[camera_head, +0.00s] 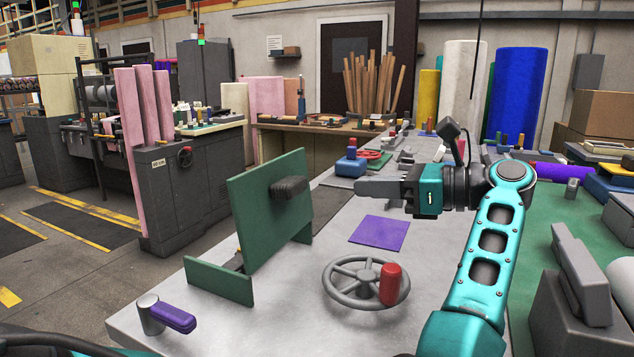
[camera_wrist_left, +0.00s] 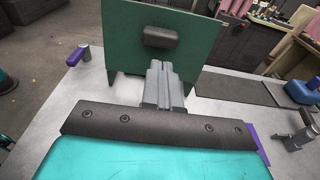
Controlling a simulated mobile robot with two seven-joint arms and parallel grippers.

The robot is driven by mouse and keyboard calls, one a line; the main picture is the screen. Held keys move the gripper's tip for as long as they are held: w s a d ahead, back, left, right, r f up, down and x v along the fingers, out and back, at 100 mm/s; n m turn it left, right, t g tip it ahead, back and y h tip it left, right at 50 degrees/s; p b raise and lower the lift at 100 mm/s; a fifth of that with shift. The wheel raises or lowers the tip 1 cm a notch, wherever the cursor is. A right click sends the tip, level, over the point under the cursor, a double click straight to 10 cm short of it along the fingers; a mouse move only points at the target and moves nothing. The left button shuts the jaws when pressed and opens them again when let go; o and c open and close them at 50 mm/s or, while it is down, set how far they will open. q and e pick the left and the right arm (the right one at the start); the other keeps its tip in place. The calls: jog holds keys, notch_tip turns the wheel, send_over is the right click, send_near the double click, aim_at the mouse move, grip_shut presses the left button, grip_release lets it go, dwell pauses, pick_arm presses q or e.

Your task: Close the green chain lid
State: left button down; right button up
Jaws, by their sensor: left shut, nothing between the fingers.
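The green chain lid (camera_head: 255,225) stands raised and tilted at the table's left edge, with a dark block handle (camera_head: 290,187) on its face. A low green panel (camera_head: 218,281) stands below it; what is behind the lid is hidden. In the left wrist view the lid (camera_wrist_left: 125,50) and its handle (camera_wrist_left: 160,37) are straight ahead. My left gripper (camera_head: 362,188) is shut and empty, to the right of the lid and apart from it, pointing at it. Its grey fingers (camera_wrist_left: 157,68) show below the handle in the left wrist view. My right gripper is not in view.
A grey handwheel with a red knob (camera_head: 390,284) stands on the table nearer to me. A purple-handled lever (camera_head: 172,315) is at the near left corner. A flat purple square (camera_head: 379,233) lies mid-table. A blue block with a red top (camera_head: 350,166) stands farther back.

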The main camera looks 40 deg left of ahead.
aim_at(300, 185)
pick_arm(q)
jog(key=p+x, duration=0.2)
jog(key=x, duration=0.7)
jog(key=shift+a+r+p, duration=0.15)
jog(key=shift+p, duration=0.25)
jog(key=shift+s+a, duration=0.15)
jog(key=shift+a, duration=0.15)
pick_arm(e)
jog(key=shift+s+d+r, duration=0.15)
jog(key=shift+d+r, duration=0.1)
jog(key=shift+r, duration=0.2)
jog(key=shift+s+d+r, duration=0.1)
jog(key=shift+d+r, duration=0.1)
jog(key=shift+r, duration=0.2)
pick_arm(q)
jog(key=shift+a, duration=0.1)
